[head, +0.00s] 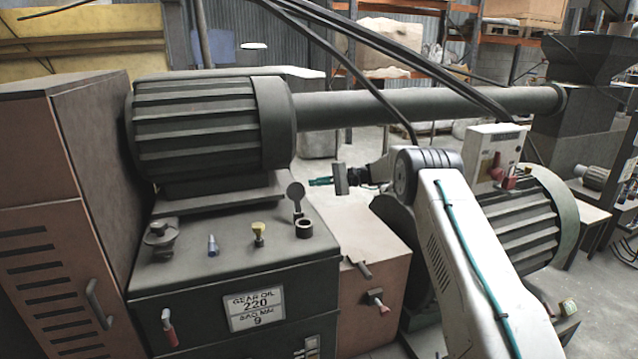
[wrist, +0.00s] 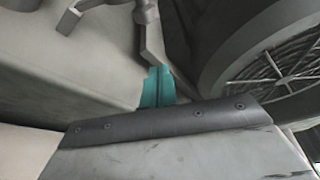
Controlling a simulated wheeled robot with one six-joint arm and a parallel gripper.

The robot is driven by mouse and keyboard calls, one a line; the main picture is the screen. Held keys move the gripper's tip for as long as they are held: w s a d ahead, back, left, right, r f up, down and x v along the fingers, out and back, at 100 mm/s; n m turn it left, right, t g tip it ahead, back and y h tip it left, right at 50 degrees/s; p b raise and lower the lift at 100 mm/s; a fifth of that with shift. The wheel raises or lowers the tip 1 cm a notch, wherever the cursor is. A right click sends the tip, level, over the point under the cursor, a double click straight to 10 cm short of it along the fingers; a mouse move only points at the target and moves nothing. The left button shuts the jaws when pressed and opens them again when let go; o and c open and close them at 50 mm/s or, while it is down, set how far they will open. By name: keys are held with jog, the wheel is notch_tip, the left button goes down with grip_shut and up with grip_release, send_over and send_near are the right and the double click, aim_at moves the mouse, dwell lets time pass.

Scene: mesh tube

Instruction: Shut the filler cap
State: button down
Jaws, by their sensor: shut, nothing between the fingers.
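The filler cap (head: 296,191) is a round grey disc standing upright, raised on its hinge above the dark gear-oil box. The open filler neck (head: 304,228), a dark ring with a hole, is just below it on the box top. My gripper (head: 320,181) has teal fingertips and is shut and empty. In the head view it is just right of the cap, slightly higher, with a small gap in the picture; depth between them is unclear. The wrist view also shows the shut teal fingers (wrist: 157,87). I cannot make out the cap there.
A ribbed motor (head: 209,126) is behind. A lower reddish box (head: 372,260) with handles and another motor (head: 530,215) are to the right.

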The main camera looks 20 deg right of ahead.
aim_at(295, 191)
jog(key=x, duration=0.6)
jog(key=shift+a+r, duration=0.1)
jog(key=shift+a, duration=0.3)
jog(key=shift+s+d+r, duration=0.1)
jog(key=shift+s+r, duration=0.15)
jog(key=shift+s, duration=0.3)
jog(key=shift+s+d+r, duration=0.1)
jog(key=shift+s+r, duration=0.15)
jog(key=shift+s, duration=0.3)
jog(key=shift+s+a+r, duration=0.15)
jog(key=shift+s, duration=0.5)
